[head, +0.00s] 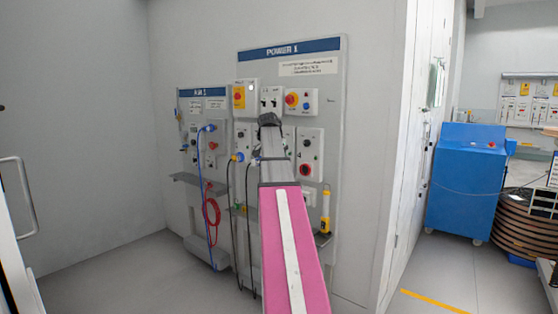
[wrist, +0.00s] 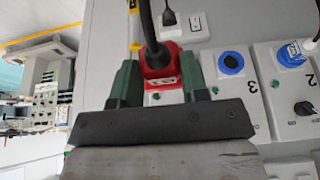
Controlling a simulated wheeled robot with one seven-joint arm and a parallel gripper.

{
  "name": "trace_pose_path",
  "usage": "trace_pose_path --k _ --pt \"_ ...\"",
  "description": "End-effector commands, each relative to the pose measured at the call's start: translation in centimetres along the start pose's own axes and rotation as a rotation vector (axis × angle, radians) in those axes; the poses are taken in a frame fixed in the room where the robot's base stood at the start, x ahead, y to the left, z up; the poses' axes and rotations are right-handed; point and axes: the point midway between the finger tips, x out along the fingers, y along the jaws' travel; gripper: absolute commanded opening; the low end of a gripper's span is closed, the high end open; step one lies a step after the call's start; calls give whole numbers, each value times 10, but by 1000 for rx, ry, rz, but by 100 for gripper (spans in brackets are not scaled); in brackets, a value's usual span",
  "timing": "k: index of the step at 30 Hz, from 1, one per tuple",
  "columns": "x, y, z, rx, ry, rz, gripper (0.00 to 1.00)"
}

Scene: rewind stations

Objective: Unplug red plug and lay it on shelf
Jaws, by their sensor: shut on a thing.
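The red plug (wrist: 158,62) with a thick black cable sits between the green fingers of my gripper (wrist: 160,72) in the wrist view. My gripper is shut on it, with one finger on each side. I cannot tell whether the plug is in a socket or free of it. In the head view, my gripper (head: 269,120) is in front of the upper part of the POWER 1 panel (head: 328,120), and the plug is hidden there.
Blue sockets (wrist: 230,63) line the panel beside the plug. A second panel (head: 202,92) with a grey ledge (head: 198,179), a blue cable and a red coiled cable (head: 211,211) is at left. A blue cabinet (head: 465,185) stands far right. The floor at left is clear.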

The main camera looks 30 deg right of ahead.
Motion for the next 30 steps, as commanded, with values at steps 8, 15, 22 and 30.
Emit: trace_pose_path --k 8,15,22,30 --pt "0 0 1 0 0 0 13" --pt "-4 0 10 -1 1 0 13" --pt "-9 1 20 0 1 0 13" --pt "-14 0 34 0 1 -1 13"
